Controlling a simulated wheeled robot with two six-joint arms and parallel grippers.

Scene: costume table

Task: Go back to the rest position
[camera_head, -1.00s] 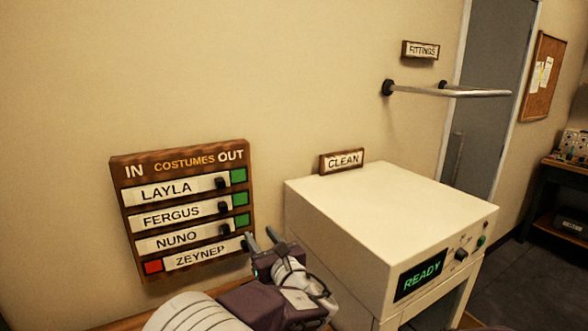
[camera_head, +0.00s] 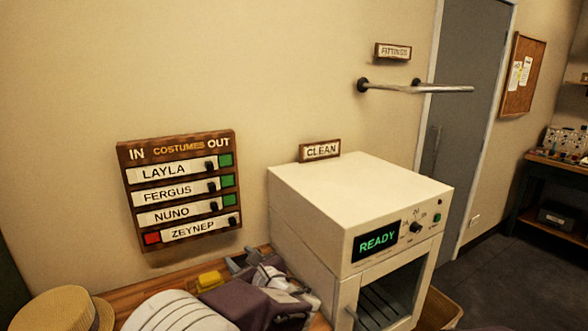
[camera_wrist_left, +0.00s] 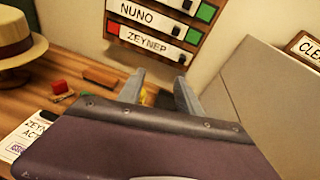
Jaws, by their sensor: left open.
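My left gripper (camera_head: 250,260) is open and empty, low in front of the wall, below and right of the costumes board (camera_head: 180,246). In the left wrist view its two fingers (camera_wrist_left: 159,92) stand apart below the board, with a gap between them and the board. The Layla, Fergus and Nuno rows show green at the right end. The Zeynep row (camera_head: 195,230) shows red at the left, and its dark knob (camera_head: 233,220) sits at the right end. My right gripper is in neither view.
A cream machine (camera_head: 340,190) reading READY stands right of my left gripper, under a CLEAN sign (camera_head: 320,150). A straw hat (camera_head: 55,310), a yellow block (camera_head: 209,280) and, in the wrist view, a red block (camera_wrist_left: 59,87) are on the wooden table. A metal rail (camera_head: 415,88) juts from the wall.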

